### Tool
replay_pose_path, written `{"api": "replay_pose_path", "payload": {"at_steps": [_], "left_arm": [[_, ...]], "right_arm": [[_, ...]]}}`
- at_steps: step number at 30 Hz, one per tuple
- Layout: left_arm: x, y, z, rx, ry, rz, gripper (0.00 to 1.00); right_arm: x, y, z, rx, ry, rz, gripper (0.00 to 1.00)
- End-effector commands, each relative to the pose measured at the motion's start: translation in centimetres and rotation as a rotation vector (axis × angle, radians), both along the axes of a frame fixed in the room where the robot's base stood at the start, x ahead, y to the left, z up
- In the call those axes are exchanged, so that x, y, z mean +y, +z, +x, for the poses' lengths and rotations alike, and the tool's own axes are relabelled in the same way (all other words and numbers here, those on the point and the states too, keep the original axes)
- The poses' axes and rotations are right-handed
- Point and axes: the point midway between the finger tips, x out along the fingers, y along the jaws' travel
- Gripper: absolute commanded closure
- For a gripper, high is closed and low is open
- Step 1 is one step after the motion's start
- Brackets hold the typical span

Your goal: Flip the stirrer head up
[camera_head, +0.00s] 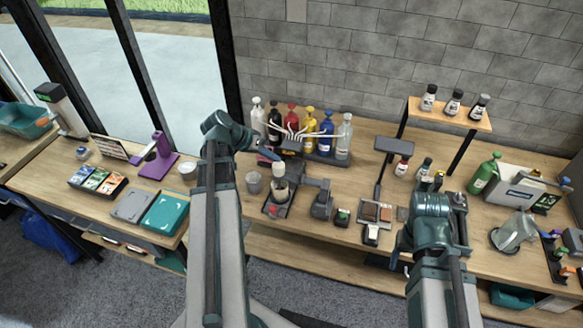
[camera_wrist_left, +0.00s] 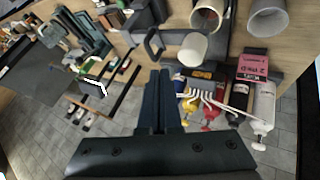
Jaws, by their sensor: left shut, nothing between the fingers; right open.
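The stirrer is a dark grey unit with a low base (camera_head: 272,210) bearing a red button. A whitish cup (camera_head: 281,193) stands under the head's left end. The stirrer's dark parts also show in the left wrist view (camera_wrist_left: 154,42), beside a pale cup (camera_wrist_left: 193,50).
A grey cup (camera_head: 253,183) stands left of the stirrer. Several paint bottles (camera_head: 326,133) with pale tubes stand in a rack behind it. A dark-topped stand (camera_head: 394,145) and a tray of brown blocks (camera_head: 376,211) are to the right.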

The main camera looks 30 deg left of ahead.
Motion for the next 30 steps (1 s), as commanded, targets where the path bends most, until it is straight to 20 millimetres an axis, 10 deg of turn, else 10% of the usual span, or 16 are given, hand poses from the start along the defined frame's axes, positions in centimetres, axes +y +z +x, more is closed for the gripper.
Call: {"api": "replay_pose_path", "payload": {"at_steps": [30], "left_arm": [[-3.8, -7.6, 5.0, 0.002, -0.002, 0.001, 1.0]], "right_arm": [[0.0, -7.6, 0.0, 0.0, 0.006, -0.001, 0.37]]}}
